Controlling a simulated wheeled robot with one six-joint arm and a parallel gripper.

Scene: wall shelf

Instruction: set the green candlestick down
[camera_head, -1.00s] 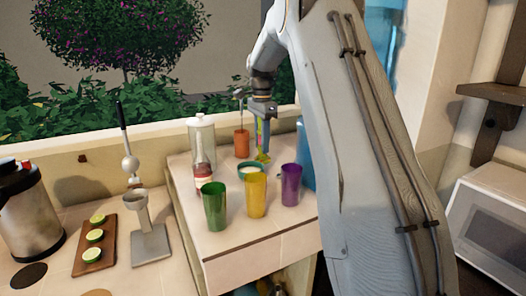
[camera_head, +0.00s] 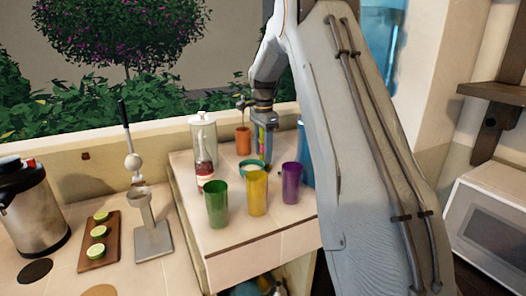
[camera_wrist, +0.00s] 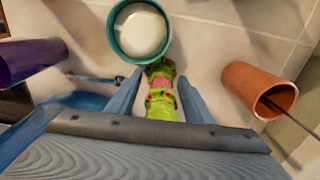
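The green candlestick (camera_wrist: 161,100), patterned with pink and red, is between the two fingers of my gripper (camera_wrist: 161,85) in the wrist view. A narrow strip of pale counter shows on each side of it, so the fingers look open around it. In the head view my gripper (camera_head: 264,150) is low over the raised tiled counter, behind the yellow cup. Only a sliver of the candlestick (camera_head: 262,138) shows there, and its base is hidden. Its foot is close to a teal-rimmed bowl (camera_wrist: 117,45) with white contents. I cannot see clearly whether it touches the counter.
A purple cup (camera_head: 291,184), yellow cup (camera_head: 257,194) and green cup (camera_head: 216,205) stand in front. A bottle (camera_head: 204,166) and glass jar (camera_head: 196,140) are to the left. A blue object (camera_head: 307,165) is to the right.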

